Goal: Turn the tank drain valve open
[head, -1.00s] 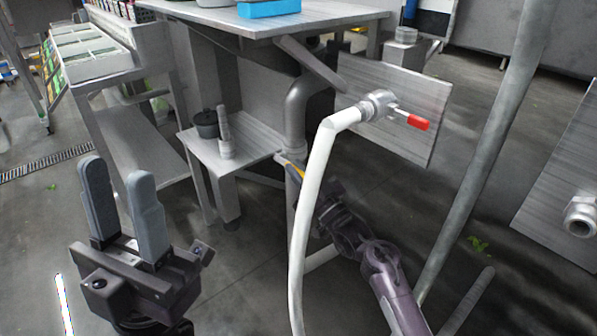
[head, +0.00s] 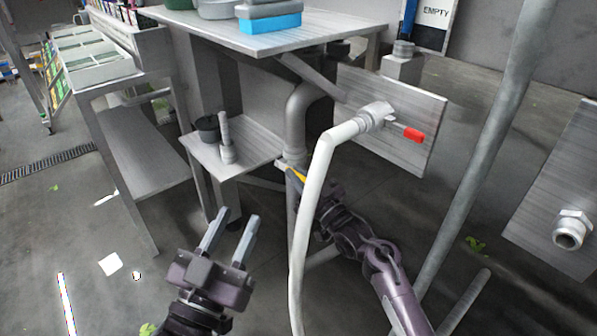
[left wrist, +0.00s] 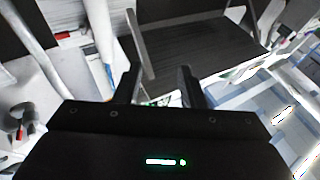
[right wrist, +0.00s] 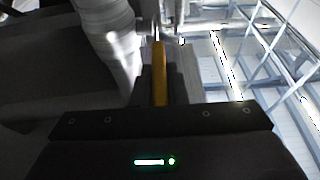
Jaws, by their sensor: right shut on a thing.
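The drain valve's yellow lever (head: 297,173) shows at the grey drain pipe (head: 296,115) under the tank bench, partly hidden by the white hose. In the right wrist view my right gripper (right wrist: 165,72) is shut on this yellow lever (right wrist: 160,78), which lies lengthwise between its fingers. In the head view my right gripper (head: 325,195) is partly behind the hose. My left gripper (head: 238,218) is open and empty, in the air to the left of the hose, apart from the valve. Its spread fingers also show in the left wrist view (left wrist: 159,80).
The white hose (head: 307,220) runs from a red-handled valve (head: 412,134) on a metal panel (head: 415,105) down in front of the drain pipe. A low shelf (head: 250,135) holds a dark pot (head: 208,128). A slanted pole (head: 487,150) stands at right. Floor at lower left is open.

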